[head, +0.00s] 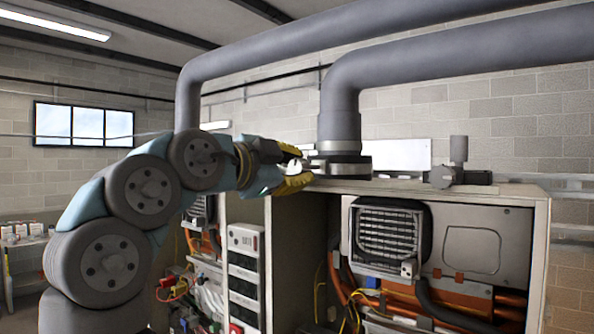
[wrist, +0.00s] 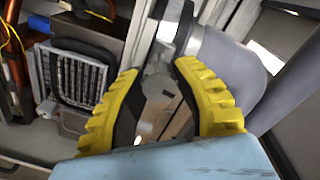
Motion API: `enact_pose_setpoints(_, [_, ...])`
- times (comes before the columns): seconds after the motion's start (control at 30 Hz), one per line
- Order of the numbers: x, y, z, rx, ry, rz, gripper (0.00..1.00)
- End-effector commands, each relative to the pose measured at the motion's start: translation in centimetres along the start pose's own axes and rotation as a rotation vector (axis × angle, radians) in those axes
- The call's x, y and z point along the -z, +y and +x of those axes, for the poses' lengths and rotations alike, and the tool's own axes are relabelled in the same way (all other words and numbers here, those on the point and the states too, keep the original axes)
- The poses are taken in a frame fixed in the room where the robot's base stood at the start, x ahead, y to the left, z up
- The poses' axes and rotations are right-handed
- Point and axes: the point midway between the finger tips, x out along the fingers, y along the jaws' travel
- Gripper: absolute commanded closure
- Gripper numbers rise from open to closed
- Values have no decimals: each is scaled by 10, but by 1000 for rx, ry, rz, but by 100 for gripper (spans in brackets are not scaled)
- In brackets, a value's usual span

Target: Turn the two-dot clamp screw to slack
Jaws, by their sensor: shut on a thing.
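A grey vertical pipe ends in a collar with metal clamp bands (head: 340,146) on top of the right cabinet. My gripper (head: 302,167), with yellow ribbed fingers, is at the left side of this collar. In the wrist view my gripper (wrist: 157,72) has its fingers on both sides of a grey metal clamp screw (wrist: 158,88). It is shut on this screw, and the fingers hide its sides. I cannot make out any dot marks on it, so the pictures do not show which clamp it belongs to.
A grey valve-like fitting (head: 460,165) stands on the cabinet top (head: 400,187) to the right. A second large pipe (head: 187,100) runs down behind my arm. Below are an open cabinet with a black grille (head: 390,236) and orange pipes. A white panel (head: 397,154) is behind.

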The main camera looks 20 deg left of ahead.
Motion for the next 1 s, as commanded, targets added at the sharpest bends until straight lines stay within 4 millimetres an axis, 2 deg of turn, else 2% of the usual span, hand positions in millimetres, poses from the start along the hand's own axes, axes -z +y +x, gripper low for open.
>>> enact_pose_setpoints(0.3, [-5,1,1,-1,-7,-5,100])
enact_pose_setpoints(0.33, [-5,1,1,-2,-7,-5,62])
enact_pose_setpoints(0.4, [-4,1,1,-1,-7,-4,42])
enact_pose_setpoints(0.77, [-2,0,-2,-1,-3,-2,40])
enact_pose_setpoints(0.87, [-2,0,-9,1,-3,-2,40])
enact_pose_setpoints(1.0, [-4,-1,-31,4,-5,-2,40])
